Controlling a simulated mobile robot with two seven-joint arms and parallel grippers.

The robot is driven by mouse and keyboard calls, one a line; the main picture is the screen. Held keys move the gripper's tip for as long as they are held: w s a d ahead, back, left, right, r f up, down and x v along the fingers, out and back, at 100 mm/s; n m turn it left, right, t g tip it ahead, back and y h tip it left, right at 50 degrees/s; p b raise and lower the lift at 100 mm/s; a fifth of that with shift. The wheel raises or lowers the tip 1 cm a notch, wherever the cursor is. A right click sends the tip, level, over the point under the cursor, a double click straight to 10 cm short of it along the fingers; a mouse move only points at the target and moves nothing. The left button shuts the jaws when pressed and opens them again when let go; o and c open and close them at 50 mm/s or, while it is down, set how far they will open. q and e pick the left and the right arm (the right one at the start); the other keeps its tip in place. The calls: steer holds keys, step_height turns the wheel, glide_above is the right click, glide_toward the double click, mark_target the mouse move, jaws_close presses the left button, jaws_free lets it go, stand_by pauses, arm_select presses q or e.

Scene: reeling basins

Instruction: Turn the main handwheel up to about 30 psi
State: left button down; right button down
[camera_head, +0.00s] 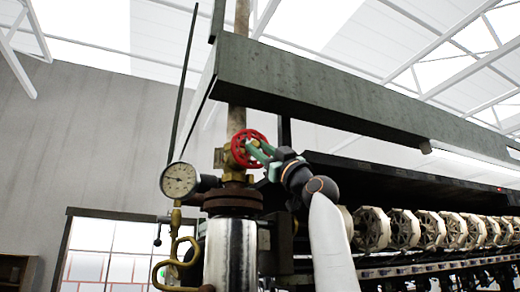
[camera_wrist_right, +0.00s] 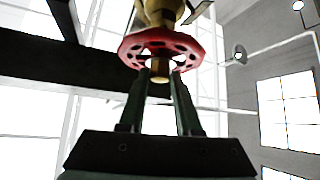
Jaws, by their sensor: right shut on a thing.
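The main handwheel (camera_head: 239,151) is red and round, on a brass valve on the vertical pipe. My right gripper (camera_head: 254,148) reaches it from the right in the head view, its green fingers at the wheel's face. In the right wrist view the handwheel (camera_wrist_right: 133,45) is straight ahead, and the fingers of my right gripper (camera_wrist_right: 160,82) are shut on its middle, one on each side of the hub. The white round pressure gauge (camera_head: 179,180) is left of the valve; its dark needle is too small to read surely. My left gripper is not in view.
A rusty flange (camera_head: 232,201) and a shiny metal cylinder (camera_head: 230,255) are below the valve. A curved brass pipe (camera_head: 162,272) hangs under the gauge. A long grey beam (camera_head: 340,95) runs overhead, and a row of pale reels (camera_head: 405,229) stands at right.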

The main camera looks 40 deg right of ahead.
steer(key=c, duration=0.6)
jaws_free()
steer(key=b+v, duration=0.8)
steer(key=v, duration=0.4)
steer(key=shift+s+f, duration=0.15)
steer(key=shift+s, duration=0.1)
